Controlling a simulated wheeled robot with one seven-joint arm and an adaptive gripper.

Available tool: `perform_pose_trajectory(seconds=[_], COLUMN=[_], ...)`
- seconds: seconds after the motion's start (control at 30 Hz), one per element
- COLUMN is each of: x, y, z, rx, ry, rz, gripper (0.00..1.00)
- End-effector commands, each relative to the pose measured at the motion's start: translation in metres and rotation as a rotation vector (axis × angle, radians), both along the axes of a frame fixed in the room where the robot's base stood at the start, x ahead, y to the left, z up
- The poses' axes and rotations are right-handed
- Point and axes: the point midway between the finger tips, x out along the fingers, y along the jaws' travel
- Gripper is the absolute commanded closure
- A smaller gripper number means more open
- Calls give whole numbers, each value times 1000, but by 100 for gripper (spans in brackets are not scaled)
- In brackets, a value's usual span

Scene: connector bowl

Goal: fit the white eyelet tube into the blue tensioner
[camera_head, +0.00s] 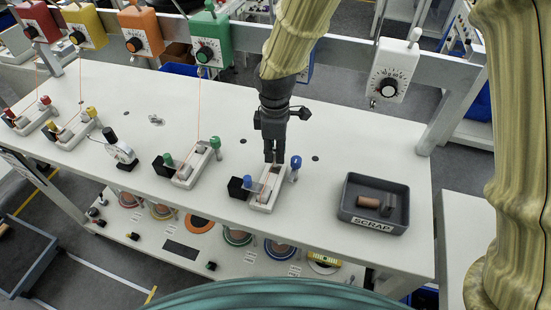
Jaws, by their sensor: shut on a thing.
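My gripper (274,160) points down over the white fixture with the blue knob (295,162) and black block (238,187). Its fingers are close together on something small that I cannot make out. The fingertips are at the far end of the fixture's white base (262,205); I cannot tell whether they touch it. A blue dial box (308,70) on the rail is mostly hidden behind my arm. I cannot pick out the white eyelet tube for certain. I cannot tell whether the blue tensioner is the box or the fixture.
A grey scrap tray (372,226) holds a brown cylinder and a dark piece. A white dial box (389,78) hangs at right. Table between fixture and tray is clear.

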Motion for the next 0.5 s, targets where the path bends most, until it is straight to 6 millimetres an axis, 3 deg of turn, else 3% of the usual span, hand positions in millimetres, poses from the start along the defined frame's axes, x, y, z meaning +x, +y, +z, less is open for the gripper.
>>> perform_pose_trajectory(seconds=[0.17,0.5], x=[0,-1], y=[-1,-1], z=[-6,-41], rx=[0,0], ry=[-1,0], rz=[-2,-1], gripper=[100,100])
